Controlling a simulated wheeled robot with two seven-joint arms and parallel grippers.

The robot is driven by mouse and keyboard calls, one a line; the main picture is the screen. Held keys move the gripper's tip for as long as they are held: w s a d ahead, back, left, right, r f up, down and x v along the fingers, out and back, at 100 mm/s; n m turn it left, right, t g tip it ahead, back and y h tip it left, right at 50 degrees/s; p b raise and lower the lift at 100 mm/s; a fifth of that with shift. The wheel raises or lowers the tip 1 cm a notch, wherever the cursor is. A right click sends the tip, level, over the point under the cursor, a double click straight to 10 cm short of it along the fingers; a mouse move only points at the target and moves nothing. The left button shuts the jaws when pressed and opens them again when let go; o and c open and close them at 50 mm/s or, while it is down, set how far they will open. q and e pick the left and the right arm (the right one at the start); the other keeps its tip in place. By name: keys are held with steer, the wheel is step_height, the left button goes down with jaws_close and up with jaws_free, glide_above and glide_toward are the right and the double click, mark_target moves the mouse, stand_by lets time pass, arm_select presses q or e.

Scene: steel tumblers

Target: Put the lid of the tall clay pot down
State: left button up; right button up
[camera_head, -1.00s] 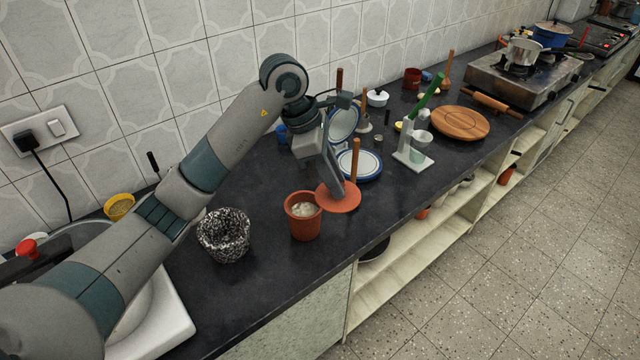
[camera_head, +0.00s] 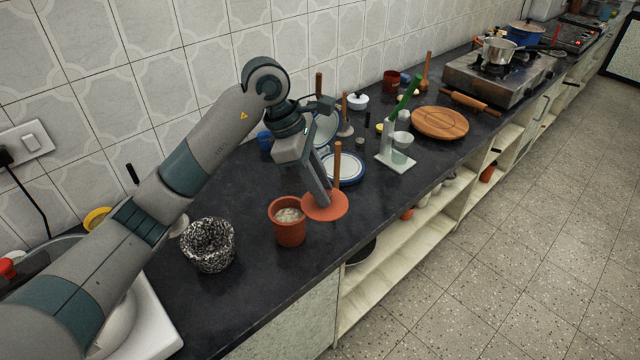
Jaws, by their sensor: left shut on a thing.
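The tall clay pot (camera_head: 289,230) stands open and upright on the dark counter, with pale contents showing inside. The lid (camera_head: 325,208) is a flat, round terracotta-coloured disc just right of the pot and apart from it. My left gripper (camera_head: 323,198) comes down over the lid from above and is shut on it. The fingertips hide the lid's grip point. The lid looks roughly level and low over the counter; I cannot tell whether it touches. My right gripper is not in view.
A speckled black-and-white pot (camera_head: 209,246) stands left of the clay pot. A blue-rimmed plate (camera_head: 346,170) and an upright wooden stick (camera_head: 337,165) are behind the lid. A white stand (camera_head: 394,160) and round wooden board (camera_head: 440,123) are farther right. The counter (camera_head: 255,290) in front is clear.

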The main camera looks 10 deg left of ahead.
arm_select(q)
steer(key=shift+s+a+f+m, duration=0.15)
steer(key=shift+s+m, duration=0.2)
steer(key=shift+m, duration=0.35)
steer(key=s+a+f+m+g+y, duration=0.2)
steer(key=s+a+m, duration=0.3)
steer(key=m, duration=0.3)
steer(key=s+a+f+m+g+y, duration=0.2)
steer(key=s+a+m, duration=0.3)
steer(key=s+m, duration=0.3)
steer(key=shift+s+a+f+m+g+y, duration=0.2)
steer(key=shift+s+a+m+g+y, duration=0.1)
steer(key=shift+m, duration=0.1)
